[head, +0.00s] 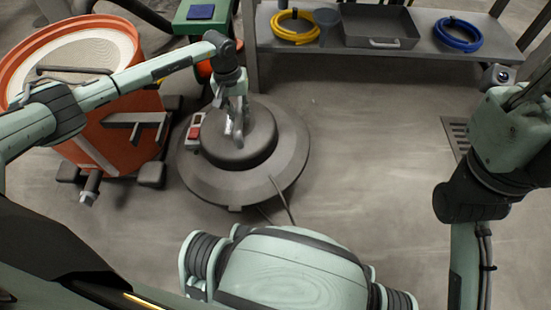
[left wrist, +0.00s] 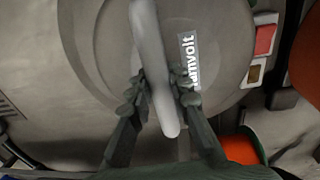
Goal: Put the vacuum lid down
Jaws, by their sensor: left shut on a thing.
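The vacuum lid (head: 284,158) is a wide round grey disc with a raised dome and a red and white switch box at its left. It is right of the open orange drum (head: 119,124). My left gripper (head: 235,120) is above its dome, shut on the lid's handle. In the left wrist view my left gripper (left wrist: 157,92) has a finger on each side of the pale bar handle (left wrist: 150,45), over the lid (left wrist: 215,65). I cannot tell whether the lid touches the floor. My right gripper is not in view.
A pale ribbed filter (head: 75,60) shows inside the drum. A metal shelf (head: 400,62) at the back holds a yellow hose (head: 293,27), a grey tray (head: 378,27) and a blue hose (head: 457,35). A floor grate (head: 455,132) lies at right. The floor (head: 370,160) between is clear.

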